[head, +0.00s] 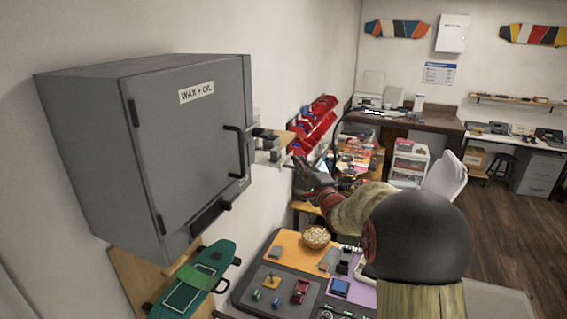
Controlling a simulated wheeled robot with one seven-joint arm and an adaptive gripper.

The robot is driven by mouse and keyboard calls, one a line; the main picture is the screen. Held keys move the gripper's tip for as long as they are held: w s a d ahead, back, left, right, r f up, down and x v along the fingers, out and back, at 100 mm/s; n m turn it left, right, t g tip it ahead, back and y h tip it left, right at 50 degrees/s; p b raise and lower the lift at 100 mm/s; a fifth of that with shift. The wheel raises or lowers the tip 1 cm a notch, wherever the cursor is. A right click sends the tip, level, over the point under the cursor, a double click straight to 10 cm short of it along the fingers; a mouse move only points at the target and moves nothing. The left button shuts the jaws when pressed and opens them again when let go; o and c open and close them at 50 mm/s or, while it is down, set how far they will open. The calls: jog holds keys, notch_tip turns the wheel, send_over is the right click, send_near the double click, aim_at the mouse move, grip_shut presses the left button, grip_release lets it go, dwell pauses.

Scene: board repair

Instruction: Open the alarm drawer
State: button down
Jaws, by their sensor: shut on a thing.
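My gripper (303,170) is near the middle of the head view, at the end of my arm, beyond the work mat and to the right of the grey wall cabinet. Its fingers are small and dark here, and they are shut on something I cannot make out. No drawer labelled as the alarm drawer can be picked out. A white drawer unit (408,165) stands farther back, to the right of my gripper and apart from it. Whether any drawer is open cannot be told.
The grey cabinet (185,140) marked "WAX + OIL" juts from the left wall, its door shut. Red bins (313,125) hang on the wall beyond. Below are a green skateboard (195,280), a bowl (316,237) and a mat with small parts. Open floor (500,215) lies right.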

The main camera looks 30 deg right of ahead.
jog(key=shift+s+d+f, duration=0.15)
jog(key=shift+s+d, duration=0.15)
jog(key=shift+s, duration=0.05)
jog(key=c, duration=2)
grip_release()
jog(key=shift+w, duration=0.1)
jog(key=shift+c, duration=0.2)
jog(key=shift+o, duration=0.6)
jog(key=s+a+f, duration=0.1)
jog(key=s, duration=1.1)
jog(key=shift+a+f, duration=0.15)
jog(key=shift+a, duration=0.2)
jog(key=shift+w, duration=0.1)
